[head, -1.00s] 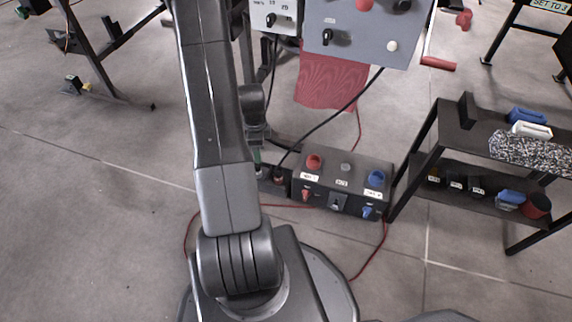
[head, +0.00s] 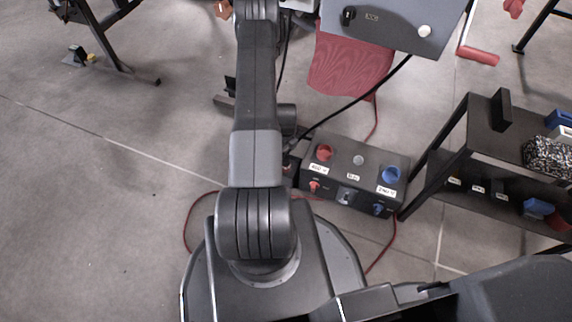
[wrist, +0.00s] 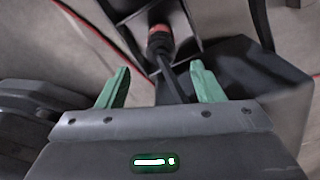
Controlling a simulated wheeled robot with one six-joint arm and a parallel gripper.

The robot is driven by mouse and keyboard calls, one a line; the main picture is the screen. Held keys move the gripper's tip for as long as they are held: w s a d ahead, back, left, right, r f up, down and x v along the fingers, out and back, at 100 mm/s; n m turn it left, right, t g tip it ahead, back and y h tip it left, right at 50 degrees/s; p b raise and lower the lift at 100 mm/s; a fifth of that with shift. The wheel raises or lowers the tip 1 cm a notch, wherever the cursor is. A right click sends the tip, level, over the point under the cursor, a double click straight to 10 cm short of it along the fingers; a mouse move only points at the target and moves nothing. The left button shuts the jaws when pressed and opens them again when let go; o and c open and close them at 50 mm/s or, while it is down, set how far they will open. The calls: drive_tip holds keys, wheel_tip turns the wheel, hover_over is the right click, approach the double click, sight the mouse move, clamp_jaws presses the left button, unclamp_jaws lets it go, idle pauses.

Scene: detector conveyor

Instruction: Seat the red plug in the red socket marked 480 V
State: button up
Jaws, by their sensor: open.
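My gripper (wrist: 160,67) shows in the wrist view with its two green fingers apart and nothing held between them. A dark plug-like part with a red band (wrist: 158,34) lies beyond the fingertips, with a black stem running down between them; I cannot tell whether this is the red plug. In the head view my arm hides the gripper. A dark box (head: 352,172) on the floor has a red socket (head: 324,152) at its upper left with a white label (head: 319,168), too small to read surely, and a blue socket (head: 391,174) at its right.
A black shelf rack (head: 470,150) with blue and white items stands right of the box. A grey panel (head: 395,22) with a red cloth (head: 348,65) is behind. A black cable slopes toward the box, and a red cable loops on the floor.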

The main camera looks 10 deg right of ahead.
drive_tip(key=f+b, duration=0.1)
drive_tip(key=f, duration=0.3)
drive_tip(key=f+b, duration=0.1)
drive_tip(key=f, duration=0.2)
drive_tip(key=shift+w+a+b, duration=0.1)
drive_tip(key=shift+w+b, duration=0.2)
drive_tip(key=shift+r, duration=0.15)
drive_tip(key=c, duration=1.1)
